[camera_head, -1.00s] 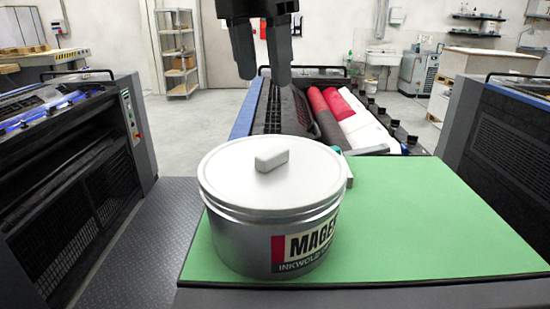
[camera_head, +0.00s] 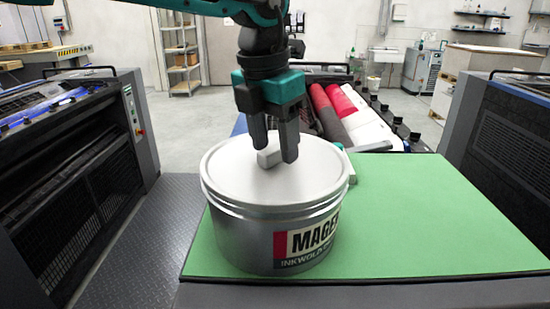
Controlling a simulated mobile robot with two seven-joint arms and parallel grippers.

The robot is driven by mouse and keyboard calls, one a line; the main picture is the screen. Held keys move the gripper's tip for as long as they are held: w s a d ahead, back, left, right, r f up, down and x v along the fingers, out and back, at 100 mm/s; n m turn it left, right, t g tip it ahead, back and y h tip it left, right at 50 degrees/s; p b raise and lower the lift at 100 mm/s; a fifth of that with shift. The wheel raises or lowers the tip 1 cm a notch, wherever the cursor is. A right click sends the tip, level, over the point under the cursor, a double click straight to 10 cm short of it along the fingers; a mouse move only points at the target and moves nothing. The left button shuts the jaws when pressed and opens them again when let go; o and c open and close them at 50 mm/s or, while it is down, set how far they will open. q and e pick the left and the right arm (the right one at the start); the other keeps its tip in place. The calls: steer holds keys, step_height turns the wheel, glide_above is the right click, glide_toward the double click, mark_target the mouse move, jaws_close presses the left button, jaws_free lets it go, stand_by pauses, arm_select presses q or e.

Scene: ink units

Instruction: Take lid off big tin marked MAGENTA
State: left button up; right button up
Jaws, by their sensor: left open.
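The big tin (camera_head: 245,238) is silver and stands upright on the green mat, with a label reading "MAGE..." that curves out of sight. Its pale round lid (camera_head: 235,185) sits on top. The lid has a small block-shaped handle (camera_head: 268,158) in its middle. My left gripper (camera_head: 274,154) points down over the lid, its two dark fingers open at the handle, one on each side as seen here. The right finger hides part of the handle. I cannot tell whether the fingers touch it. My right gripper is not in view.
The green mat (camera_head: 440,220) is clear to the right of the tin. Behind it lie red and white rolls (camera_head: 355,115) in the press. Dark machines stand at left (camera_head: 80,150) and right (camera_head: 500,130). A small teal-and-white item is partly hidden behind the tin.

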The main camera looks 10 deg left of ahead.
arm_select(q)
steer(key=shift+c, duration=0.4)
jaws_close()
steer(key=shift+r, duration=0.1)
